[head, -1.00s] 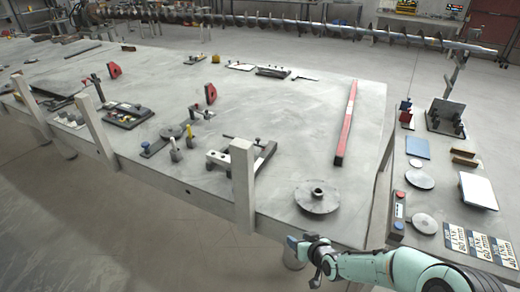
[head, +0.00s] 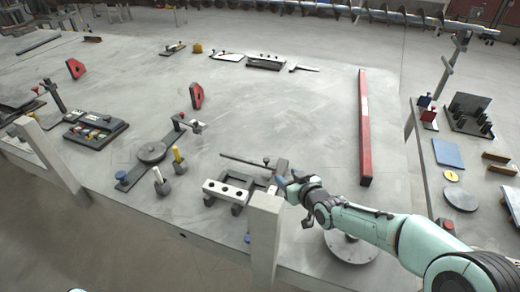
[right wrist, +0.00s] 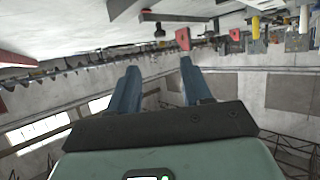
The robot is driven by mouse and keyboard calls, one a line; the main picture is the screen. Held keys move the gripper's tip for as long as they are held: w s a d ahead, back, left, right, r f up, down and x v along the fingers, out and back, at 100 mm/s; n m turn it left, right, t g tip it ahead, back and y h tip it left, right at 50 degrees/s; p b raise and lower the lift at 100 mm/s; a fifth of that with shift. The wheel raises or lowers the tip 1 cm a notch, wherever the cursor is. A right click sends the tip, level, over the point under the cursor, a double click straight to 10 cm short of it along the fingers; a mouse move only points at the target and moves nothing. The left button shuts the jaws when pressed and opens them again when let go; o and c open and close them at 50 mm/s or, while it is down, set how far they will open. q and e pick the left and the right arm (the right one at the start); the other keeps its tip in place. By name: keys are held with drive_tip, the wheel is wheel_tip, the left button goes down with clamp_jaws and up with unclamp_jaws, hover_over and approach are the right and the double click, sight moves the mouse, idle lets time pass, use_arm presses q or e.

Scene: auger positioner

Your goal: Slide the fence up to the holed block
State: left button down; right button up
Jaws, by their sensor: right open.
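A light block with dark round holes (head: 227,191) sits on a dark frame near the table's front edge. Just behind it lies a thin dark bar with a small upright knob near its right end (head: 242,162), which looks like the fence; a gap shows between the two. My right gripper (head: 287,180) is over the table, just right of the bar and block. Its two blue fingers, also in the right wrist view (right wrist: 158,88), are apart with nothing between them. It partly hides the bar's right end area. My left gripper is not in view.
A grey post (head: 265,235) rises at the front edge, close by my right gripper. A round flanged disc (head: 350,249) lies under my right arm. A long red bar (head: 364,130) lies farther right. The table's middle is clear.

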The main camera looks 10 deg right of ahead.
sight(267, 162)
drive_tip(key=x, duration=1.3)
drive_tip(key=shift+w+p, duration=0.2)
drive_tip(key=shift+p, duration=0.15)
clamp_jaws()
drive_tip(key=shift+s+a, duration=0.1)
